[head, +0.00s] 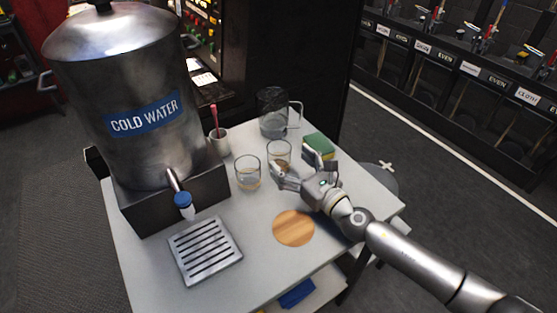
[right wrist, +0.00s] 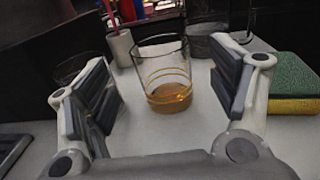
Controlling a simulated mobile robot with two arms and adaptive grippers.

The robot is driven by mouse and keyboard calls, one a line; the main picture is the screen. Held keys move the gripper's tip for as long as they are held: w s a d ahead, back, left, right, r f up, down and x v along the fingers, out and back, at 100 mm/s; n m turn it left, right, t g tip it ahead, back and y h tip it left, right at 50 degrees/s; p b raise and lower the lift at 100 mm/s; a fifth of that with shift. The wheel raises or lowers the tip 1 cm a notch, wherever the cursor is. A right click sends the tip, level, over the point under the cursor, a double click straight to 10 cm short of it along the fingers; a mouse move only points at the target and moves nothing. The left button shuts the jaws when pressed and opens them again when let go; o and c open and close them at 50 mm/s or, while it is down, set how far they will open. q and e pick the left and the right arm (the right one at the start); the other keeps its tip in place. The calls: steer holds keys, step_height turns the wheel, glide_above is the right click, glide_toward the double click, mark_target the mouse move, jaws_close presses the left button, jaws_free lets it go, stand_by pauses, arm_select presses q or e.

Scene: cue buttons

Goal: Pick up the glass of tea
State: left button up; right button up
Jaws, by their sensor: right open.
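The glass of tea (head: 279,149) stands upright on the white table, with a little amber liquid in the bottom. In the right wrist view this clear glass (right wrist: 165,72) has yellow rings and stands between and just beyond my open fingers, apart from them. My right gripper (head: 293,160) is open and empty, low over the table, its fingers pointing at the glass. A second, similar glass (head: 248,173) stands to the left in the head view, mostly hidden behind a finger in the right wrist view. My left gripper is not in view.
A clear pitcher (head: 273,115) stands behind the glass. A green and yellow sponge (head: 319,147) lies to the right. A white cup (head: 219,142), a cold water dispenser (head: 135,110) and a drip tray (head: 205,250) are left. A round wooden coaster (head: 293,229) lies in front.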

mark_target(272, 144)
steer(key=shift+x, duration=2.85)
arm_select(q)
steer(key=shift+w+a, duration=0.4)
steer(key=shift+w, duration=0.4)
arm_select(e)
steer(key=shift+r, duration=0.1)
steer(key=shift+c, duration=0.5)
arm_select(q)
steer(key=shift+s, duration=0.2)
arm_select(e)
steer(key=c, duration=1.1)
